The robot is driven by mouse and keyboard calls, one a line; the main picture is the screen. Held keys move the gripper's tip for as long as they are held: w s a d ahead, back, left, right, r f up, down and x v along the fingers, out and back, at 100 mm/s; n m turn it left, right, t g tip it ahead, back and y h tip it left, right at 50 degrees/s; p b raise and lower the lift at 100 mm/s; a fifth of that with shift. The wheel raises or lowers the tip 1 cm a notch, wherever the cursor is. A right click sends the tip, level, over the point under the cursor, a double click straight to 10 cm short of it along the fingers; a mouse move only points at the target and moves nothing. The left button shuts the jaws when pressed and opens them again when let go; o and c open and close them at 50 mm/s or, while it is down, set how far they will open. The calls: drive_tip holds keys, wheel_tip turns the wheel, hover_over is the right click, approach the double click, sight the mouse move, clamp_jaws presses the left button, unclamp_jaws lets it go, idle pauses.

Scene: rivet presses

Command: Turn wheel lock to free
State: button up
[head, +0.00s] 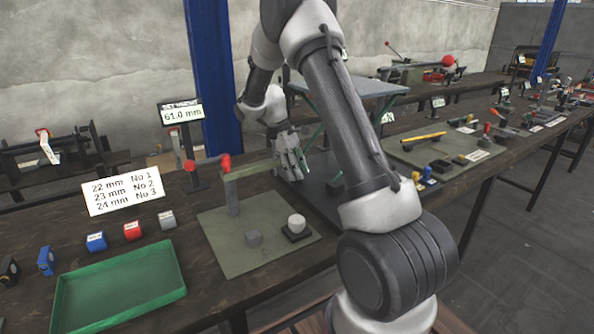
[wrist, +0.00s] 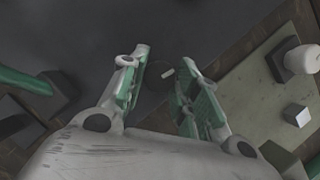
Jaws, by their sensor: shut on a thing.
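My gripper (head: 291,168) is low over a dark grey plate on the bench in the head view. In the wrist view my gripper (wrist: 165,75) has its two green-padded fingers on either side of a dark round knob (wrist: 158,84) with a short white mark, which looks like the wheel lock. The fingers are shut on it. The knob is dark against the dark plate (wrist: 225,25), so its edge and exact turn are hard to make out. In the head view the knob is hidden by my gripper.
A green bar (wrist: 22,80) and dark block lie left in the wrist view. A red-knobbed lever (head: 224,163) and a "61.0 mm" sign (head: 182,113) stand nearby. A green tray (head: 120,288) lies front left.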

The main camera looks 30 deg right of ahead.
drive_tip(key=shift+n+h, duration=0.3)
drive_tip(key=shift+n, duration=0.7)
drive_tip(key=shift+t, duration=0.3)
drive_tip(key=o, duration=1)
drive_tip(key=shift+r, duration=0.1)
drive_tip(key=v, duration=1.2)
